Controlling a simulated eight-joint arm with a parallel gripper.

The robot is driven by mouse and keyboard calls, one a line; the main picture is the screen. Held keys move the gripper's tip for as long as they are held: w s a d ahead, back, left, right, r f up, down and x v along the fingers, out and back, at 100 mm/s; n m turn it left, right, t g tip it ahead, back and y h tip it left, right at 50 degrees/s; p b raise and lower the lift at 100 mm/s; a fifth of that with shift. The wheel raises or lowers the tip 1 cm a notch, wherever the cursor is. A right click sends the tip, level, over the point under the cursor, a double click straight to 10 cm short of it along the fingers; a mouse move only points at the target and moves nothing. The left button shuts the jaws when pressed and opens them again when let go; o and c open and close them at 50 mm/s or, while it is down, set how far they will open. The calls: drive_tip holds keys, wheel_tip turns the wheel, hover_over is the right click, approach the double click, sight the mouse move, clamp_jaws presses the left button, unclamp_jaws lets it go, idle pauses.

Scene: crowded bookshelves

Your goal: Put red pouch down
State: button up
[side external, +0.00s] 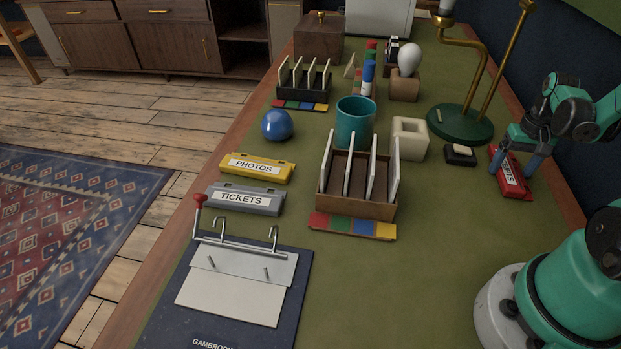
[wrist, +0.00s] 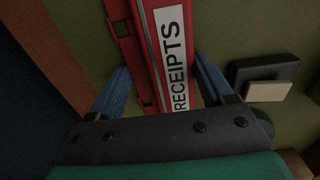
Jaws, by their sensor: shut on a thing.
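The red pouch (side external: 512,176), with a white label ending in "PTS" in view, is at the right side of the green tabletop. In the wrist view the red pouch (wrist: 147,50) reads "RECEIPTS". My gripper (side external: 515,168) reaches down over it with its blue fingers on both sides, shut on it. In the wrist view my gripper (wrist: 165,85) has a finger at each long side of the pouch. The pouch lies at or very near the tabletop; I cannot tell whether it touches.
A black block with a cream top (side external: 460,154) is close left of the pouch. The green lamp base (side external: 462,124) is behind it. A yellow "PHOTOS" pouch (side external: 256,169) and grey "TICKETS" pouch (side external: 245,199) lie left. A wooden divided rack (side external: 355,205) stands mid-table. Tabletop in front is clear.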

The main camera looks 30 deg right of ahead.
sight(512, 168)
drive_tip(key=o, duration=1.2)
drive_tip(key=shift+f, duration=0.1)
drive_tip(key=shift+o, duration=0.2)
wheel_tip(512, 168, up, 12)
drive_tip(key=w+a+r+n+t, duration=0.1)
drive_tip(key=w+a+n+t, duration=0.2)
drive_tip(key=a, duration=0.9)
drive_tip(key=w+a+r+n+t, duration=0.1)
drive_tip(key=w+a+n+t, duration=0.3)
drive_tip(key=a, duration=0.8)
drive_tip(key=shift+w+a+n, duration=0.35)
drive_tip(key=shift+w+n, duration=0.15)
drive_tip(key=shift+n, duration=0.5)
